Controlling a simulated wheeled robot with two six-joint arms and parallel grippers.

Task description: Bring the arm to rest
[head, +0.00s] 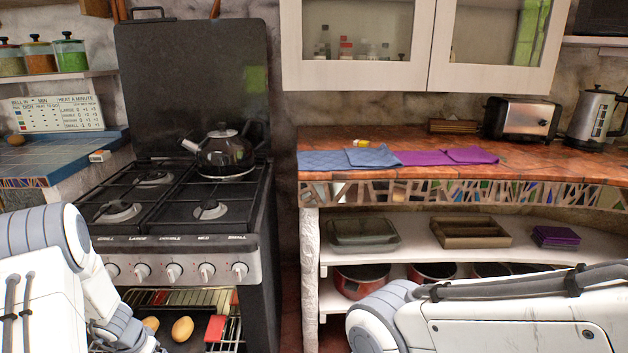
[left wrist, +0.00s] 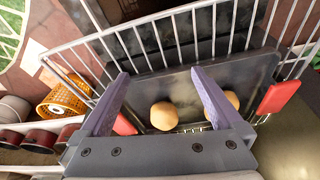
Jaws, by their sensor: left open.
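My left arm (head: 45,260) comes in at the lower left of the head view, and its gripper is hidden there below the frame. In the left wrist view my left gripper (left wrist: 160,75) is open, its two purple fingers apart with nothing held between them. Beyond the fingers a dark tray (left wrist: 195,85) holds two tan, rounded items, one (left wrist: 164,115) seen between the fingers and one (left wrist: 230,100) partly behind the right finger. My right arm (head: 500,310) lies across the lower right of the head view. Its gripper is out of view.
The stove (head: 180,205) carries a kettle (head: 222,152); a wire rack (head: 180,298) shows in the opening below. Pots (head: 433,272) and trays stand on shelves (head: 400,240) to the right. The counter (head: 350,140) holds folded cloths (head: 450,157), a toaster (head: 522,117) and another kettle.

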